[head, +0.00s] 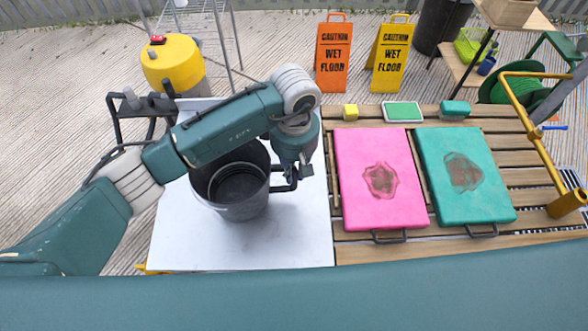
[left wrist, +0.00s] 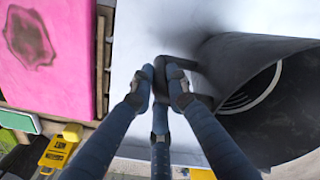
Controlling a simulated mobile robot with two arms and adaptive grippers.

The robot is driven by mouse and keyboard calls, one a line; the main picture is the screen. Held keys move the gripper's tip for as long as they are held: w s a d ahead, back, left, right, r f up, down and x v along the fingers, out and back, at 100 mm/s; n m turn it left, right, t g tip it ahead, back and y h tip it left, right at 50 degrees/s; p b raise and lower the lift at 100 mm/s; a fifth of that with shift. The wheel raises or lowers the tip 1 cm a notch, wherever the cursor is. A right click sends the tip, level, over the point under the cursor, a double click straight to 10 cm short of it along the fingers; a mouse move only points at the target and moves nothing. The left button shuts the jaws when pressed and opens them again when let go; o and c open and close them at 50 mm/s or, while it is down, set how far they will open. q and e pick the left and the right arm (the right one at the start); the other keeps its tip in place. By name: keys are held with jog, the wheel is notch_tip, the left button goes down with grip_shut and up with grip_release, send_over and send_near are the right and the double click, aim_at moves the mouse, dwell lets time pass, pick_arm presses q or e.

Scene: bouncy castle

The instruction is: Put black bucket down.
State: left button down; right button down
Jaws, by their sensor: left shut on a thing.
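The black bucket (head: 243,205) is upright over the white tabletop (head: 290,240) in the head view, with its open mouth facing up and partly hidden by my left arm. I cannot tell for sure whether its base touches the top. My left gripper (head: 287,178) is at the bucket's right side, shut on a dark grip there. In the left wrist view my left gripper (left wrist: 160,85) has its fingers closed on that grip, and the bucket (left wrist: 215,60) fills the right side. My right gripper is not in view.
Right of the white top, a slatted wooden table holds a pink board (head: 370,210) and a teal board (head: 490,205), each with a brown stain. A yellow sponge (head: 350,111) lies behind the boards. A yellow container (head: 175,62) stands behind. The white top's front is clear.

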pick_arm(q)
jog(key=shift+f, duration=0.65)
jog(key=c, duration=1.7)
grip_release()
notch_tip(320, 180, up, 11)
jog(key=b, duration=0.4)
jog(key=shift+w+f, duration=0.1)
jog(key=shift+f, duration=0.05)
jog(key=shift+r, duration=0.75)
